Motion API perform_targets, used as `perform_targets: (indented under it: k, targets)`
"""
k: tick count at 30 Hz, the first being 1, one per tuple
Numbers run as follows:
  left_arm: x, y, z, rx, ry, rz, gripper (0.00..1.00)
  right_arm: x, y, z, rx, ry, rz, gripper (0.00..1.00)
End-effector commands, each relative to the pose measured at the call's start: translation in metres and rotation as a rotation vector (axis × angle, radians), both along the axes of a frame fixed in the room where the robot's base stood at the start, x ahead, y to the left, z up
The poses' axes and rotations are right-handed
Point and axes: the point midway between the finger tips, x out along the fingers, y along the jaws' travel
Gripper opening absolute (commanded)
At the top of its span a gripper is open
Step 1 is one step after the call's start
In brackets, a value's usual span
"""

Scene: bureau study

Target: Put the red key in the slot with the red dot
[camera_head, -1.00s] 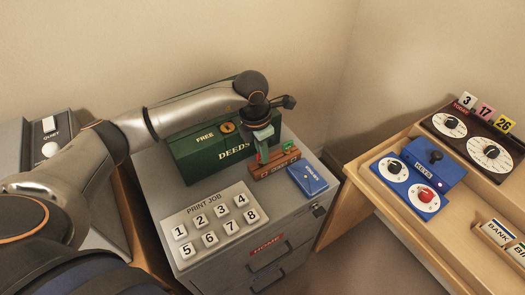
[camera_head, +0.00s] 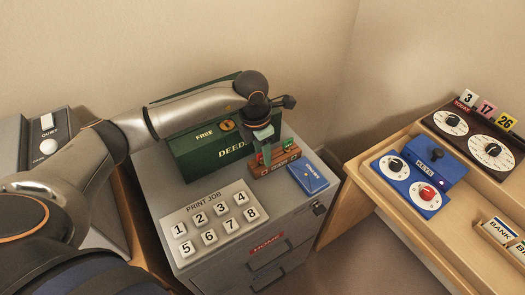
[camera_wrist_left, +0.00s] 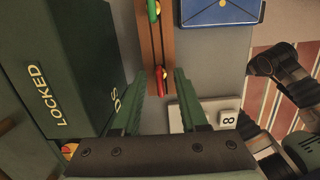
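The red key (camera_wrist_left: 160,80) stands in the wooden rack (camera_wrist_left: 168,45), at its near end in the left wrist view. A green key (camera_wrist_left: 153,10) is further along the same rack. In the head view the rack (camera_head: 277,170) lies in front of the green box, on the grey cabinet. My left gripper (camera_head: 266,158) points down over the rack's left end. Its green fingers (camera_wrist_left: 163,86) are open, one on either side of the red key, and I see no clear contact. A slot with a red dot cannot be made out.
The green deeds box (camera_head: 195,161) stands close behind the rack. A blue envelope-like box (camera_head: 308,178) lies just right of it, and the numbered print job panel (camera_head: 212,218) in front. A wooden desk (camera_head: 375,200) with a blue keys box (camera_head: 436,163) is at the right.

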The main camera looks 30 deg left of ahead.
Motion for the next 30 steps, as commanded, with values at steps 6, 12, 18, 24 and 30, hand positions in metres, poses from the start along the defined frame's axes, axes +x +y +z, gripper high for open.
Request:
perform_targets:
  k: [6, 12, 18, 24, 30]
  targets:
    - [0.000, 0.000, 0.000, 0.000, 0.000, 0.000, 0.45, 0.000, 0.000, 0.000, 0.000, 0.000, 0.000, 0.00]
    - [0.000, 0.000, 0.000, 0.000, 0.000, 0.000, 0.45, 0.005, 0.009, 0.008, 0.009, -0.001, 0.017, 0.00]
    - [-0.002, 0.003, 0.034, 0.000, -0.007, 0.000, 0.45, 0.007, 0.014, 0.015, 0.015, 0.003, 0.029, 0.00]
    - [-0.007, 0.005, 0.081, 0.001, -0.006, 0.000, 0.45, 0.007, 0.013, 0.015, 0.014, 0.002, 0.026, 0.00]
    - [-0.011, 0.007, 0.113, 0.000, -0.004, 0.000, 0.45, 0.007, 0.012, 0.016, 0.013, 0.001, 0.025, 0.00]
